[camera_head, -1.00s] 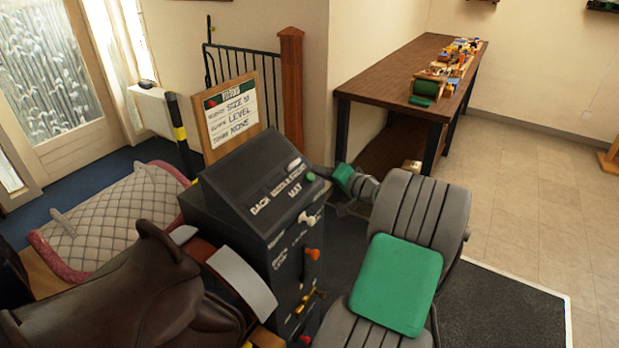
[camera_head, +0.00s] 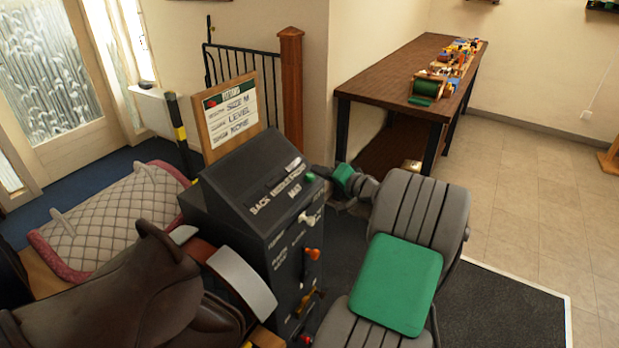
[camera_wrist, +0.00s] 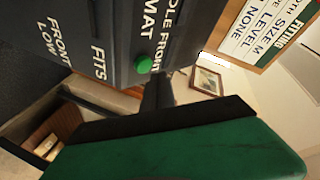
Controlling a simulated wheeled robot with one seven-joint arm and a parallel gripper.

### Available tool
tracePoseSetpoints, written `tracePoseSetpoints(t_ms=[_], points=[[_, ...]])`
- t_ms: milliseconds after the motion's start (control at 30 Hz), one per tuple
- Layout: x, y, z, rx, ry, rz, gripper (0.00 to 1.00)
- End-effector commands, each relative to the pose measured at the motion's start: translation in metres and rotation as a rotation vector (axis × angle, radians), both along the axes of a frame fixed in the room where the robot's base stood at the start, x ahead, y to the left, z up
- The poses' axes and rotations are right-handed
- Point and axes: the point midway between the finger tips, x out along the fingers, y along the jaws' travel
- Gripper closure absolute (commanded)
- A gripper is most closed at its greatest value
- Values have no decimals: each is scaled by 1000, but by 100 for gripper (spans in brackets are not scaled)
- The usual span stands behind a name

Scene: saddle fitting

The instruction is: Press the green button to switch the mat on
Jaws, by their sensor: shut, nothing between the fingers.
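The green button (camera_head: 310,177) is a small round knob on the upper right edge of a dark console (camera_head: 232,196) lettered BACK, MIDDLE, FRONT and MAT. In the wrist view the button (camera_wrist: 144,65) sits beside the word MAT. My gripper (camera_head: 322,172) is shut and empty, with its dark fingertips close to the button's right side in the head view. In the wrist view the fingers (camera_wrist: 158,82) point toward the console just below and right of the button. I cannot tell whether they touch it. A quilted grey pad with a pink edge (camera_head: 105,215) lies at the left.
A brown saddle (camera_head: 110,295) stands in front, close to the console. White, orange and yellow knobs (camera_head: 312,254) line the console's right face. A board (camera_head: 231,115) with a written card stands behind.

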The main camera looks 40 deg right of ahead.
Motion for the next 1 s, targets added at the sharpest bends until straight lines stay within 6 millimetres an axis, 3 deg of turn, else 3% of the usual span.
tracePoseSetpoints(t_ms=[1000], points=[[8, 3, -12, 0, 0, 0, 100]])
